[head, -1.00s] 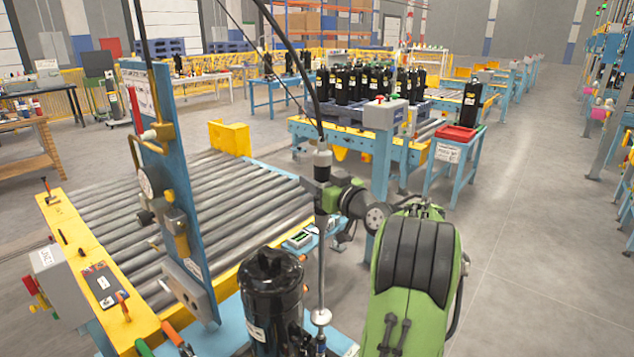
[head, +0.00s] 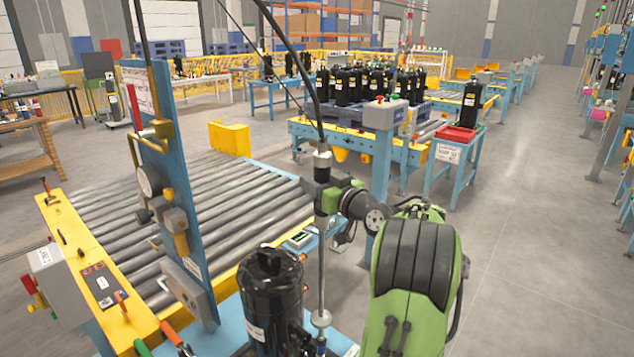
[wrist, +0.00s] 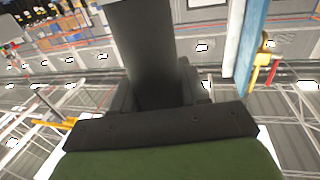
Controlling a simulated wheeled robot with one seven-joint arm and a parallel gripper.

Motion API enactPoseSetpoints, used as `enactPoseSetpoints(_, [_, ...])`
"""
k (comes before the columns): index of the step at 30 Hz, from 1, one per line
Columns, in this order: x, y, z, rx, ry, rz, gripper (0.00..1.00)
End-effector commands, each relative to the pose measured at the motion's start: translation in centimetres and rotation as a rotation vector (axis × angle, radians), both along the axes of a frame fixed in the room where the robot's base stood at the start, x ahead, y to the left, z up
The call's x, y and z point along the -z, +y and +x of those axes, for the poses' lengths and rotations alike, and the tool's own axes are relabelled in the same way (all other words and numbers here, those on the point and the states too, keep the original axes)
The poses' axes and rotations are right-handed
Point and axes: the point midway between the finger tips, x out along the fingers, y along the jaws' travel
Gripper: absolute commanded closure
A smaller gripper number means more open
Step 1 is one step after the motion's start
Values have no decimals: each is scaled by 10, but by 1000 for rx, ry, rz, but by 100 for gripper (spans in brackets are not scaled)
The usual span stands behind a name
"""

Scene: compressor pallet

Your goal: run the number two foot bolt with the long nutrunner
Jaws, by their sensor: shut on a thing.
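The long nutrunner (head: 322,200) hangs upright from a dark cable in the head view, with a grey body and a thin shaft. My gripper (head: 330,197) is shut on its body; the fingers are small and partly hidden there. A pale disc (head: 320,319) sits low on the shaft, and a dark blue tip (head: 321,341) shows below it. The black compressor (head: 272,305) stands just left of the shaft. Its foot bolts cannot be made out, so I cannot tell whether the tip touches one. In the wrist view, the dark tool body (wrist: 150,50) fills the space between my jaws.
A blue post (head: 180,190) with a gauge and fittings rises left of the compressor. A roller conveyor (head: 215,200) lies behind it. A yellow ledge (head: 95,270) holds hand tools at left.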

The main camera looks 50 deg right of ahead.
Motion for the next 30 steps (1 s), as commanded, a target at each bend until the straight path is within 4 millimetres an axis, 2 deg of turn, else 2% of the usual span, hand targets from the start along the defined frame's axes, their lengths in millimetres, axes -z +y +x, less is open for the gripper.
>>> enactPoseSetpoints(30, [12, 0, 0, 1, -5, -4, 100])
